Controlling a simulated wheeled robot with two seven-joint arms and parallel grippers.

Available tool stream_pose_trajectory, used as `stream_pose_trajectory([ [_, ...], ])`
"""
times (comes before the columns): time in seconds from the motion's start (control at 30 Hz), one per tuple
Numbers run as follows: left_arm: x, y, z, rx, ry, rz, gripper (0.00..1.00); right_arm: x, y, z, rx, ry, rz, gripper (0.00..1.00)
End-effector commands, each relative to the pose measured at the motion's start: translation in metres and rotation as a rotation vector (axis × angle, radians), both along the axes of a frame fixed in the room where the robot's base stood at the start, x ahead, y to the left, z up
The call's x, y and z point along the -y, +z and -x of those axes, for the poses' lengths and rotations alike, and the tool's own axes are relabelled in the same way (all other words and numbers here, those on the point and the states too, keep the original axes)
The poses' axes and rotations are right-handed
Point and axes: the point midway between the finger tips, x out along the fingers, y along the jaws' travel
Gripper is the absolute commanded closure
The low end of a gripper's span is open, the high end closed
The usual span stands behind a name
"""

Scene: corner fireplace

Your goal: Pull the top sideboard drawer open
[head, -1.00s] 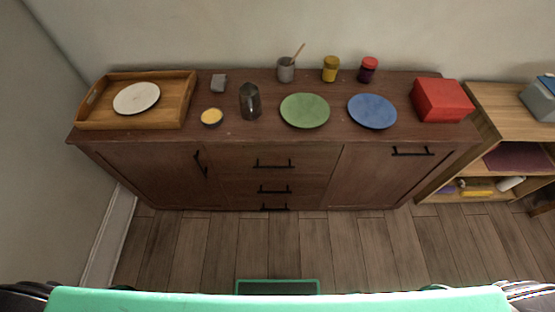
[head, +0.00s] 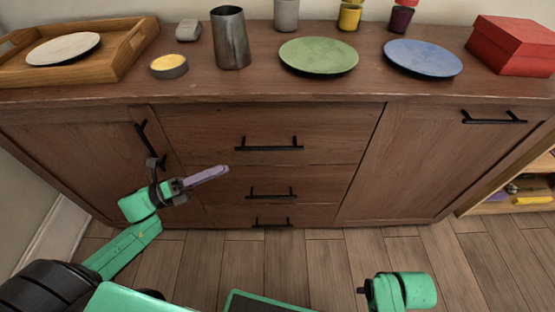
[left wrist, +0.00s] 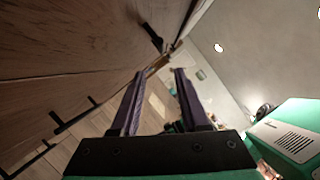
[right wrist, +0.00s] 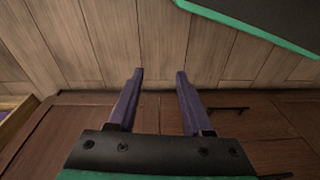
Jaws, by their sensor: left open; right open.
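The wooden sideboard (head: 215,92) has a middle column of three drawers. The top drawer (head: 200,128) looks shut, its front flush below the sideboard top, with a black bar handle (head: 269,148). My left gripper (head: 222,171) is open and empty in front of the drawer column, left of and lower than the top handle, apart from it. Its two fingers (left wrist: 160,74) show spread in the left wrist view. My right gripper is open and empty in the right wrist view (right wrist: 158,75), above the floor; in the head view mostly its green wrist shows, low at right.
The lower drawers have black handles (head: 272,194), (head: 273,223). The left door handle (head: 150,144) is behind my left wrist; the right door has its own (head: 494,118). On top are a tray (head: 110,65), pitcher (head: 231,40), green plate (head: 318,56), blue plate (head: 423,58) and red box (head: 512,46).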

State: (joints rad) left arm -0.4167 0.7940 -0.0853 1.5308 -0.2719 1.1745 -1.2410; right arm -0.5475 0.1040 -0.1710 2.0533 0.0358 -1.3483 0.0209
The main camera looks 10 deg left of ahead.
Motion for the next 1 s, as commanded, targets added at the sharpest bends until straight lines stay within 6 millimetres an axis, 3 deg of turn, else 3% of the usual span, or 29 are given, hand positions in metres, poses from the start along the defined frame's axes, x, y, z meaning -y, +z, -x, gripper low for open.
stream_pose_trajectory([
  [0.17,0.024,0.011,-0.016,0.004,0.000,0.003,0.55,0.000,0.004,0.000,0.000,0.000,0.000,0.50],
  [0.4,0.077,0.024,-0.052,0.002,0.002,0.005,0.55,-0.001,0.007,-0.001,0.003,0.001,-0.002,0.50],
  [0.57,0.104,0.031,-0.070,-0.002,0.004,0.005,0.55,-0.001,0.009,-0.001,0.005,0.002,-0.003,0.50],
  [0.7,0.115,0.033,-0.077,-0.004,0.006,0.003,0.55,-0.001,0.011,-0.002,0.007,0.002,-0.004,0.50],
  [0.93,0.116,0.033,-0.078,-0.006,0.006,0.003,0.55,-0.001,0.011,-0.001,0.006,0.002,-0.004,0.50],
  [0.97,0.116,0.033,-0.078,-0.006,0.006,0.003,0.63,-0.001,0.011,-0.001,0.006,0.002,-0.004,0.50],
  [1.0,0.116,0.033,-0.078,-0.006,0.006,0.003,0.78,-0.001,0.011,-0.001,0.006,0.002,-0.004,0.50],
])
